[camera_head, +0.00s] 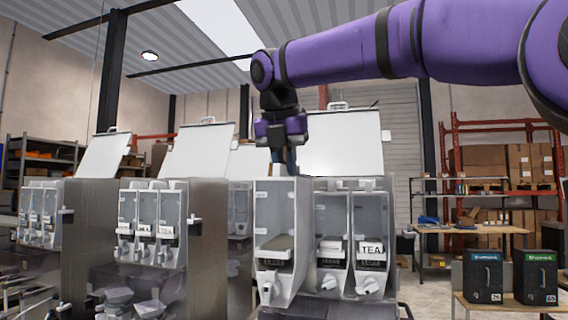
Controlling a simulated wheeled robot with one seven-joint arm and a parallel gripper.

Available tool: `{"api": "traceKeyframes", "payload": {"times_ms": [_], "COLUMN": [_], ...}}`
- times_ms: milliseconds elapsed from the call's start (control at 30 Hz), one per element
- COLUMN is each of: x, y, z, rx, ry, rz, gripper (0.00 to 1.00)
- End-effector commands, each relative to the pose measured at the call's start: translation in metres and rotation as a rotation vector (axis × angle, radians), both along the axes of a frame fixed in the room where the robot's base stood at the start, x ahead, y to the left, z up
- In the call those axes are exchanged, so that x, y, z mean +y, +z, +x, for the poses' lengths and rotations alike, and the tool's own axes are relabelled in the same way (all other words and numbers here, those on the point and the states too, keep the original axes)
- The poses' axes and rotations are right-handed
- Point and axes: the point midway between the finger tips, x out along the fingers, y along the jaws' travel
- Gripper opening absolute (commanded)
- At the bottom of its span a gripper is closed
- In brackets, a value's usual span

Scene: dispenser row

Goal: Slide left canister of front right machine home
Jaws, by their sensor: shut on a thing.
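The front right machine (352,308) stands right of centre with its white lid (344,146) raised. Its left canister (276,222) is a tall clear-fronted box with a white spout at its foot. It juts toward me, out of line with the middle canister (332,224) and the right canister marked TEA (370,226). My gripper (286,166) points down at the top of the left canister and is shut on it. The fingertips are partly hidden by the canister's top edge, so the exact grip point is unclear.
More machines with raised lids stand to the left, one with several canisters (150,222). At the right, a wooden table holds a dark blue box (483,277) and a dark green-labelled box (536,278). Shelving with cartons stands behind. My arm spans the upper right.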

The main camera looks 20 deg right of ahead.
Motion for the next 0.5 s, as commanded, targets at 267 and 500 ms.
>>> {"api": "traceKeyframes", "payload": {"times_ms": [267, 500], "x": [-0.001, -0.008], "y": [0.000, 0.000], "z": [0.001, 0.013], "rx": [-0.002, -0.001], "ry": [-0.001, 0.000], "rz": [0.001, 0.001], "gripper": [0.00, 0.00]}}
